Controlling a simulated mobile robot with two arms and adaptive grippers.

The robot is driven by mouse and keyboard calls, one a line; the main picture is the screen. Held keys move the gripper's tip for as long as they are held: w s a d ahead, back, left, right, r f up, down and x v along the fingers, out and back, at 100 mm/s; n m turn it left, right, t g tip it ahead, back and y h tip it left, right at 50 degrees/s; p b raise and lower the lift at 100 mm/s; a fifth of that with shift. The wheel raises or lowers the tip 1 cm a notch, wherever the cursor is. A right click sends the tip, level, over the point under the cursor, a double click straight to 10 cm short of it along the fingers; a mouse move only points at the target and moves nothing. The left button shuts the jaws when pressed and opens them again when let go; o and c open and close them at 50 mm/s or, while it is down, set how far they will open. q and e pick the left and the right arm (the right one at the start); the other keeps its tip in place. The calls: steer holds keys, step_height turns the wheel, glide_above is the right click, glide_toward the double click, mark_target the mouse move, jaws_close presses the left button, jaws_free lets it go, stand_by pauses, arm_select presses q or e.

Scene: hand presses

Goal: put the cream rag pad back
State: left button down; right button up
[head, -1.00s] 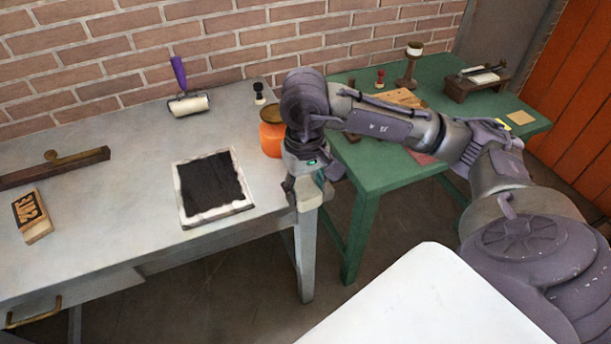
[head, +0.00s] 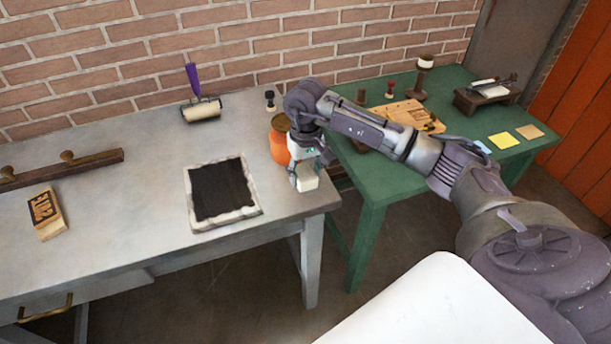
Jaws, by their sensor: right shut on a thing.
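The cream rag pad (head: 307,184) is a small pale block at the right end of the grey table (head: 130,235). My right gripper (head: 305,172) is shut on it from above, and the fingers hide its upper part. The pad is at or just above the tabletop; I cannot tell whether it touches. My left gripper is not in view.
A black ink slab (head: 221,190) with a pale rim lies left of the gripper. An orange jar (head: 279,140) stands close behind it. A purple-handled roller (head: 201,108) and a type block (head: 46,213) are farther left. A green table (head: 372,185) stands at right.

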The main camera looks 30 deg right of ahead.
steer(key=shift+f, duration=1)
steer(key=shift+f, duration=0.1)
steer(key=o, duration=1)
